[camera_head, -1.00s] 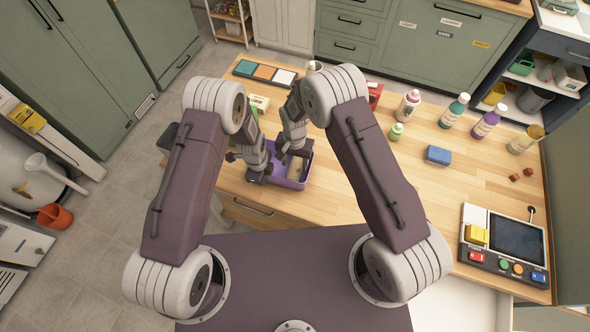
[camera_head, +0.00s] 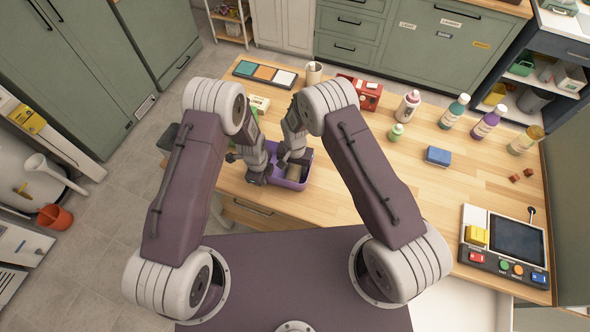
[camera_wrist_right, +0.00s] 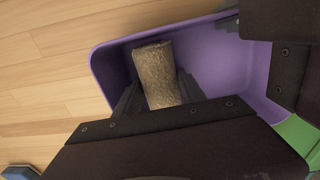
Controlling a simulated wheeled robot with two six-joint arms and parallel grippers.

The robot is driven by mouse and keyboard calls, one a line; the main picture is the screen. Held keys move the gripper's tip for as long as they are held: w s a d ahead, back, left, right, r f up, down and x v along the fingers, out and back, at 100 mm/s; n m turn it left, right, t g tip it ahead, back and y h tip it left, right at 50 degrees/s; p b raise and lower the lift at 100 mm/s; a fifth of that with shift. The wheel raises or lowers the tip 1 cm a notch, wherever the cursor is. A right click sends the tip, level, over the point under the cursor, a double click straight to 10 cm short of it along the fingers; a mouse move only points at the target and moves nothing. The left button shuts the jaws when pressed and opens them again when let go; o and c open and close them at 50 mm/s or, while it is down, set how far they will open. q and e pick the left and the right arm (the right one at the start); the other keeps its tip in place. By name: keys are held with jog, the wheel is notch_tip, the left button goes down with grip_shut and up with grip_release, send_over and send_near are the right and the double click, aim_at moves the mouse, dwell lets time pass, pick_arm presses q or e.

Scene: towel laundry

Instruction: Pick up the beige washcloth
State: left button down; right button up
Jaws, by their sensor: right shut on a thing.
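The beige washcloth (camera_wrist_right: 156,75) is a rolled cylinder inside the purple bin (camera_wrist_right: 104,62) in the right wrist view. My right gripper (camera_wrist_right: 158,92) is shut on it, with a dark finger on either side of the roll. My left gripper (camera_head: 257,177) is at the bin's left side. Its fingertips are too small and covered to tell whether they are open.
Several bottles, a blue sponge (camera_head: 438,156) and a control panel (camera_head: 506,246) are to the right.

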aim_at(295, 167)
notch_tip(295, 167, up, 10)
jog(key=shift+f, duration=0.1)
pick_arm(q)
jog(key=c, duration=1.6)
grip_release()
jog(key=r, duration=0.8)
jog(key=s+r, duration=0.1)
jog(key=r, duration=0.3)
jog(key=shift+a, duration=0.15)
jog(key=shift+w, duration=0.1)
